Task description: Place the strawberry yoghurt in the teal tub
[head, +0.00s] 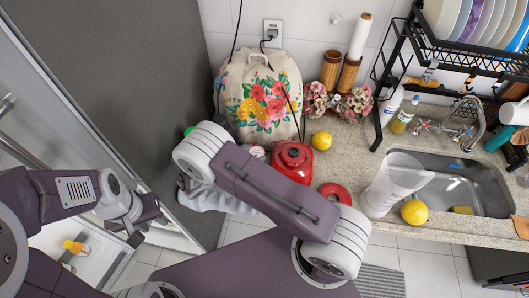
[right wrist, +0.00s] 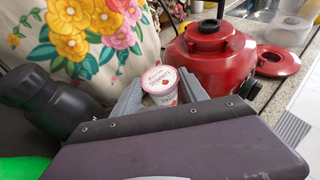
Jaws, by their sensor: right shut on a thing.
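The strawberry yoghurt (right wrist: 161,82) is a small white cup with pink-red print and a red strawberry on its lid. It sits between the grey fingers of my right gripper (right wrist: 158,98), which is shut on it, in the right wrist view. In the head view my right arm hides most of that gripper, and a small part of the white and red cup (head: 257,151) shows beside the floral bag. My left gripper (head: 146,220) hangs at the left, away from the counter; its jaw opening is unclear. I cannot make out the teal tub; a teal object (head: 499,137) shows at the far right.
A floral drawstring bag (head: 262,98), a red pot-like appliance (head: 292,160) and a red ring-shaped lid (head: 335,192) crowd the counter near my right arm. A clear container (head: 388,188) and lemon stand by the sink.

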